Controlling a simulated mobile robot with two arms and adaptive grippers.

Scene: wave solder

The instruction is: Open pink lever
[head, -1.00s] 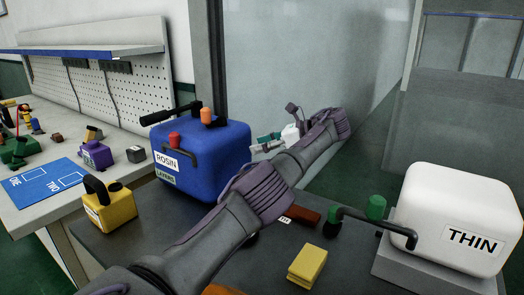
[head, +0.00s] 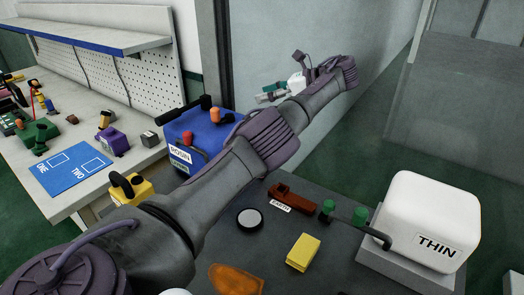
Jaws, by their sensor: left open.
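I see no clearly pink lever in the head view. A reddish-brown lever-like part (head: 290,196) with a white label lies on the dark table, right of my left forearm. My left arm reaches from the lower left across the picture. Its gripper (head: 271,93) is small and far off, beyond the blue box and in front of the grey wall panel. It is open, with nothing seen between its fingers, and apart from the table objects. My right gripper is not in view.
The dark table holds a blue ROSIN box (head: 206,131), a white THIN box (head: 429,219) with a green-knobbed handle (head: 358,216), a yellow block (head: 303,252), a round black-rimmed disc (head: 249,219) and an orange piece (head: 236,279). A workbench (head: 73,205) stands left.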

